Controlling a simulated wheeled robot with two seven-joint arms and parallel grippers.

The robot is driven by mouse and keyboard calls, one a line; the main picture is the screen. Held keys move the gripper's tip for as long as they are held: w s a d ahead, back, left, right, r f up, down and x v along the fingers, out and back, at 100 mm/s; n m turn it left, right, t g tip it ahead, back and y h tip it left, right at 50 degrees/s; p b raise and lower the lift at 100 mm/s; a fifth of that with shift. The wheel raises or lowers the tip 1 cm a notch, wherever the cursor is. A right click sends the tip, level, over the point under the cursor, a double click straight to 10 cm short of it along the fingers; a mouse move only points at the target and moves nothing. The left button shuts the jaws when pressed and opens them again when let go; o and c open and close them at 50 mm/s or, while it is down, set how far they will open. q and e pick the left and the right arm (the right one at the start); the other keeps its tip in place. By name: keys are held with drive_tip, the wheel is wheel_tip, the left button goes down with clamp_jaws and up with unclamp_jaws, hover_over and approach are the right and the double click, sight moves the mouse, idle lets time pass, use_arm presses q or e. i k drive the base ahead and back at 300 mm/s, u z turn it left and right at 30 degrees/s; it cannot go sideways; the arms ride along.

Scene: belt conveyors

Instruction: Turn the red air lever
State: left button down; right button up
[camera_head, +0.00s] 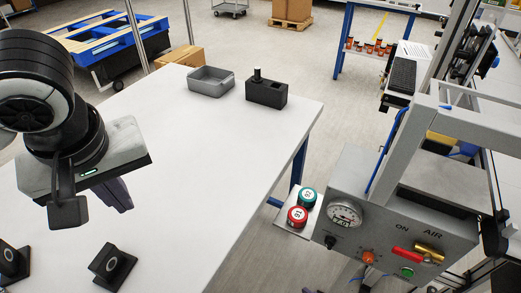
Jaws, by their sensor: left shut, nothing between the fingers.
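The red air lever (407,254) is on the front of the grey control box at the lower right, below the "AIR" label. It lies nearly level, sloping slightly down to the right, beside a brass valve fitting (430,251). My left gripper (118,197) is at the left, over the white table, pointing down. Its fingers are shut and empty, partly hidden behind the gripper body. It is far from the lever, across the table. My right gripper is not in view.
The white table (225,150) is mostly bare, with a grey tray (211,88) and black holder (266,92) at its back. Black blocks (112,265) stand at its front left. Red (297,217) and green (308,196) buttons sit beside the control box (345,180), which carries a gauge (344,214).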

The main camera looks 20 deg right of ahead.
sight(425, 262)
drive_tip(key=u, duration=0.85)
drive_tip(key=k, duration=0.2)
drive_tip(key=z, duration=2.85)
